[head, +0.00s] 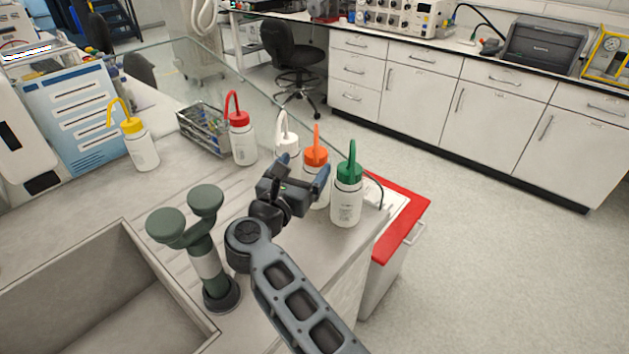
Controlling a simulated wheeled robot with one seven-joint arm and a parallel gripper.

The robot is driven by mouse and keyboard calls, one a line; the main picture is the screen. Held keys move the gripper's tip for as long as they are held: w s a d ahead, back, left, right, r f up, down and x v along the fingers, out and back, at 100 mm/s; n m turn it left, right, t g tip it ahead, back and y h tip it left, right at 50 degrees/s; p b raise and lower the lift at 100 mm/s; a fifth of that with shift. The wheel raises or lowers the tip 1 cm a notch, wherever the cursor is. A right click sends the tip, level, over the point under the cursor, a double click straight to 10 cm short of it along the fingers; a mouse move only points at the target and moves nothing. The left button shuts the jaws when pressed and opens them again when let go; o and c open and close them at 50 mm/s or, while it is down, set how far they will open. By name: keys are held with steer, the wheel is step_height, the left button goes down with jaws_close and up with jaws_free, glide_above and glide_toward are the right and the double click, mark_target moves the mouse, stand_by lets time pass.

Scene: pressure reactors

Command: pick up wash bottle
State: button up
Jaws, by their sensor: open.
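Several white wash bottles with coloured caps and bent spouts stand upright on the counter. The green-capped bottle (347,200) is at the right, near the counter's end. The orange-capped bottle (316,158) stands just left of it, its lower body partly hidden by my gripper. Behind are the white-capped bottle (287,143) and the red-capped bottle (242,143). The yellow-capped bottle (142,150) is far left. My gripper (307,172) is open at the orange-capped bottle, its fingers near the body; I cannot tell whether they touch it or how far they reach around it.
A sink (110,290) and a dark green tap fixture (207,265) lie left of my arm. A metal wire rack (205,132) stands by the red-capped bottle. A clear screen edges the counter's back. A red-topped bin (402,215) stands beyond the counter's end.

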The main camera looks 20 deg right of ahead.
steer(key=shift+w+f+b, duration=0.1)
steer(key=shift+f+b, duration=4.4)
steer(key=shift+f, duration=0.25)
steer(key=shift+b+x, duration=0.8)
steer(key=shift+x, duration=3.1)
steer(key=shift+r, duration=0.1)
steer(key=c, duration=0.5)
steer(key=shift+o, duration=0.2)
